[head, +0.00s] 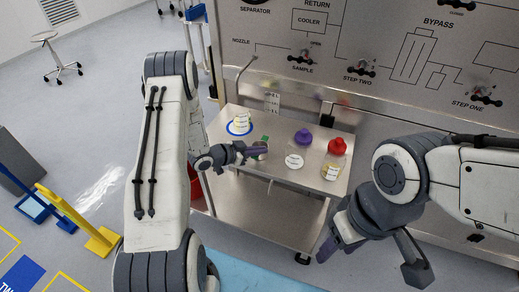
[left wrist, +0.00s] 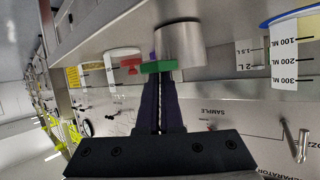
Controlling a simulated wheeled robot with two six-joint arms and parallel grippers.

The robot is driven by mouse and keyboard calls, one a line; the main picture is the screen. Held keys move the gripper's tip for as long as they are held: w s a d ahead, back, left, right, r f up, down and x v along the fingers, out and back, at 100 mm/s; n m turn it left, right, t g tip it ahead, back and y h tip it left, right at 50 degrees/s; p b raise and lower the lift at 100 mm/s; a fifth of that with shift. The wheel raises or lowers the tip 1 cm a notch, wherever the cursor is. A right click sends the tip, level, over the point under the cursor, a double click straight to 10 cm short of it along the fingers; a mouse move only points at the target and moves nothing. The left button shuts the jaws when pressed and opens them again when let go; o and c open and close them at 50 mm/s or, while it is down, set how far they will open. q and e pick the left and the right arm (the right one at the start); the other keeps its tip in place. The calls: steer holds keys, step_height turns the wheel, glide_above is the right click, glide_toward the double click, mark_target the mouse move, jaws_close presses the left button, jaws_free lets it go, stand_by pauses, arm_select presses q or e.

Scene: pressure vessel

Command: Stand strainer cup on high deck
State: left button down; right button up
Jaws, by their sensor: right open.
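The strainer cup (left wrist: 182,45) is a short metal cylinder with a green grip (left wrist: 158,66). In the head view the cup (head: 260,150) is small and partly hidden by my left gripper (head: 257,151). In the left wrist view the purple fingers (left wrist: 158,88) are close together with their tips at the green grip, shut on it. The cup is over the cart's steel top deck (head: 232,115); whether it touches is unclear. A lower shelf (head: 250,209) lies beneath. My right gripper (head: 378,258) is open and empty, right of the cart's front.
The top deck holds a labelled container on a blue ring (head: 240,124), a purple-topped item (head: 303,137), a red-topped item (head: 337,146), a white round item (head: 294,161) and a yellow-labelled jar (head: 331,171). A steel panel with valves (head: 400,50) stands behind.

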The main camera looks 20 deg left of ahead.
arm_select(q)
steer(key=shift+f, duration=0.25)
steer(key=c, duration=1.1)
jaws_free()
steer(key=shift+r, duration=0.1)
